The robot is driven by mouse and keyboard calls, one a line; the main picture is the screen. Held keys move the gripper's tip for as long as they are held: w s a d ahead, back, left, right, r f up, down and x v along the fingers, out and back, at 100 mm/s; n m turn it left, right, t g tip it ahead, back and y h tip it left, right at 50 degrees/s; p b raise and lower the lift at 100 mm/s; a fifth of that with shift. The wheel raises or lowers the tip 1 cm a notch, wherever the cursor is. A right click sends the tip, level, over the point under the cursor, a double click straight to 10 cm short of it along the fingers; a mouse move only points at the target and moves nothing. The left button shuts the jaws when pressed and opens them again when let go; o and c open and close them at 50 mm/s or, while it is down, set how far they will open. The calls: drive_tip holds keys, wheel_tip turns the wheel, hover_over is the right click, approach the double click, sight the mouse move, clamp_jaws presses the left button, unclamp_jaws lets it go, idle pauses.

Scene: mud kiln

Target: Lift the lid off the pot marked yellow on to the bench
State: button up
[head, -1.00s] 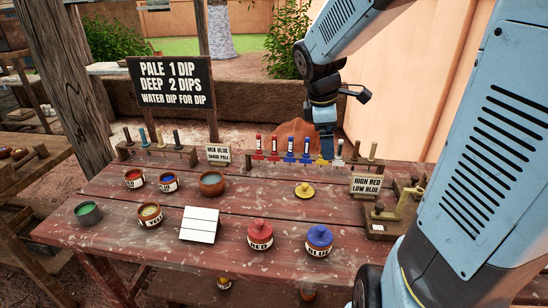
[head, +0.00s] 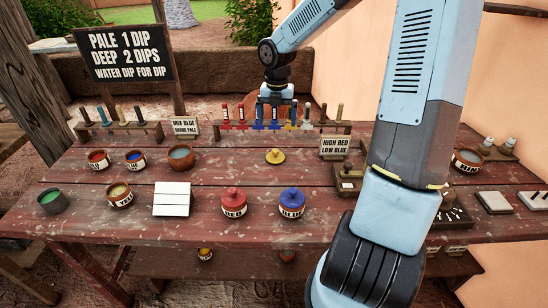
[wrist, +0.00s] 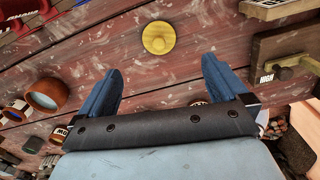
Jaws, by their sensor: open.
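A yellow lid (head: 275,156) with a round knob lies flat on the bench (head: 330,205), right of the middle; it also shows in the wrist view (wrist: 158,37). An open pot (head: 120,195) with yellowish contents and a label stands at the front left without a lid; its label is too small to read. My gripper (head: 274,118) is above the back of the bench, in front of the brush rack. In the wrist view its two blue fingers (wrist: 160,85) are spread and empty, with the yellow lid beyond their tips.
Red (head: 234,203) and blue (head: 291,203) lidded pots stand at the front. A white tile block (head: 172,199), small open pots and a green cup (head: 53,201) are on the left. A "High red low blue" sign (head: 335,148) stands right of the yellow lid. Bare boards surround the lid.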

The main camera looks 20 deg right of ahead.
sight(275, 150)
wheel_tip(275, 150, down, 8)
drive_tip(key=shift+f, duration=0.25)
drive_tip(key=shift+s+a+f, duration=0.1)
drive_tip(key=shift+a+f, duration=0.05)
drive_tip(key=shift+f, duration=1.2)
drive_tip(key=shift+s+a+f, duration=0.1)
drive_tip(key=shift+a+f, duration=0.05)
drive_tip(key=shift+f, duration=1.15)
drive_tip(key=c, duration=1.1)
drive_tip(key=shift+r, duration=0.15)
